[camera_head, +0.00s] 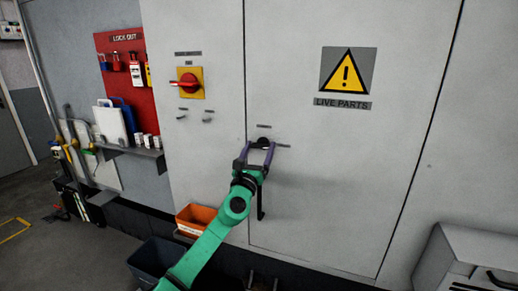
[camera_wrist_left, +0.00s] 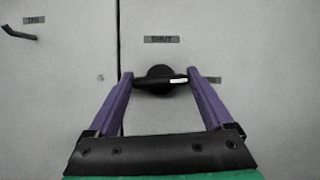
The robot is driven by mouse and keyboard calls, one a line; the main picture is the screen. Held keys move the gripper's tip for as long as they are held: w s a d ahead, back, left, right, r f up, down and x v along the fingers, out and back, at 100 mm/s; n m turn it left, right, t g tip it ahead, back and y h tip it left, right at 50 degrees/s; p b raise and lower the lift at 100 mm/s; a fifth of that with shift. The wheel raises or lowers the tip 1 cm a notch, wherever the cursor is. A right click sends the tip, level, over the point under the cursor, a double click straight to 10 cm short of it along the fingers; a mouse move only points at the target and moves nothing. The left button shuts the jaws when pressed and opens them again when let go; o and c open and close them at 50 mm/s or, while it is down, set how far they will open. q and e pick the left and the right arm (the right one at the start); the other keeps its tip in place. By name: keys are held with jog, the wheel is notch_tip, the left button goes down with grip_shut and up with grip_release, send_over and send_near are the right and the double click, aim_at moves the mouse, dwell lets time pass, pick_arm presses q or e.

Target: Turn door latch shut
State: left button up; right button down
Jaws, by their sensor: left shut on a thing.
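The door latch (camera_wrist_left: 155,78) is a round black knob on the grey cabinet door (camera_head: 310,190), near the door's left edge. It also shows in the head view (camera_head: 262,142). Its white mark lies level, on the right side. A label reading SHUT (camera_wrist_left: 161,39) is above the knob; another label (camera_wrist_left: 214,80) at its right is partly hidden by a finger. My left gripper (camera_wrist_left: 161,80) is shut on the latch, one purple finger at each side. The head view shows the same gripper (camera_head: 261,150) at the door. My right gripper is in neither view.
A red rotary switch on a yellow plate (camera_head: 197,91) is left of the door, with two small hooks (camera_head: 208,120) below it. An orange bin (camera_head: 197,217) and a dark bin (camera_head: 155,258) stand below.

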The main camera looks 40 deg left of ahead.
pick_arm(q)
jog(key=n+g+y, duration=0.1)
jog(key=n, duration=0.2)
jog(key=n+y+p, duration=0.1)
jog(key=n, duration=0.2)
jog(key=shift+d+r+g+y, duration=0.1)
jog(key=shift+g+y, duration=0.2)
jog(key=shift+g, duration=0.1)
jog(key=n+g+p, duration=0.1)
jog(key=n, duration=0.2)
jog(key=n+g+y, duration=0.1)
jog(key=n, duration=0.2)
jog(key=shift+p, duration=0.4)
jog(key=n+g+p, duration=0.1)
jog(key=n, duration=0.1)
jog(key=n+g+p, duration=0.1)
jog(key=n, duration=0.2)
jog(key=shift+d+r+y, duration=0.1)
jog(key=shift+y, duration=0.3)
jog(key=shift+n+g+h+p, duration=0.4)
jog(key=shift+n+g+p, duration=0.4)
jog(key=shift+n, duration=1.1)
jog(key=o, duration=1.1)
jog(key=shift+w, duration=0.1)
jog(key=shift+o, duration=0.2)
